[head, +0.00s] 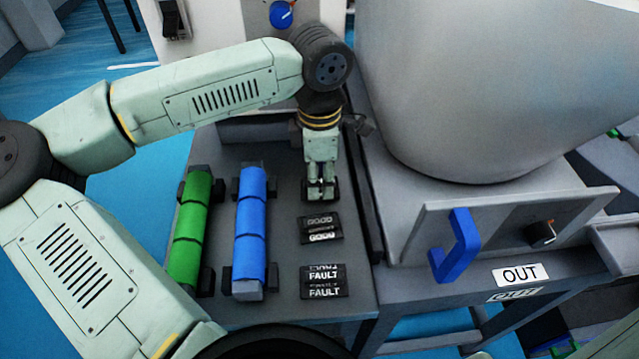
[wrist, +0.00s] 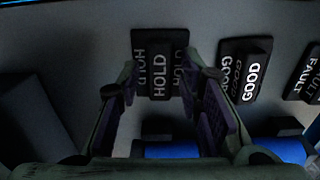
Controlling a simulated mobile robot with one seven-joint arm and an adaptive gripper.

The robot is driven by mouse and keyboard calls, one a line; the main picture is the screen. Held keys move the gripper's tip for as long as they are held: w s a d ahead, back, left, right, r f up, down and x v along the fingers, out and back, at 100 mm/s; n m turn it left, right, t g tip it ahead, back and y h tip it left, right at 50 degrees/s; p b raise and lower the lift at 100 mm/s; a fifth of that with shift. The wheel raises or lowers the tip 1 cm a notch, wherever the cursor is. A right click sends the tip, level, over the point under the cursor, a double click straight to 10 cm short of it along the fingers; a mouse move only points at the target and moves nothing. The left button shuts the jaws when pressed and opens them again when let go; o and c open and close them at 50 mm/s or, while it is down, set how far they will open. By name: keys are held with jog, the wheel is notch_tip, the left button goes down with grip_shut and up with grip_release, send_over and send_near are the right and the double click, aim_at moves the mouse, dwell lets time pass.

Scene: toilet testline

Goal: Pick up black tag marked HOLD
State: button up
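The black tag marked HOLD (wrist: 159,84) lies on the grey bench top, its white letters showing in the wrist view. My gripper (wrist: 163,66) is open, with one finger on each side of the tag's raised middle part in that view. I cannot tell whether the fingers touch it. In the head view my gripper (head: 321,192) points down over the far end of the tag column and hides most of the HOLD tag.
The GOOD tag (head: 321,228) lies just nearer than my gripper, and the FAULT tag (head: 323,282) nearer still. A blue roll (head: 250,230) and a green roll (head: 190,232) lie to the left. A grey machine with a blue handle (head: 457,246) stands close on the right.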

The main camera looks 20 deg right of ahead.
grip_shut()
jog(key=shift+r, duration=0.1)
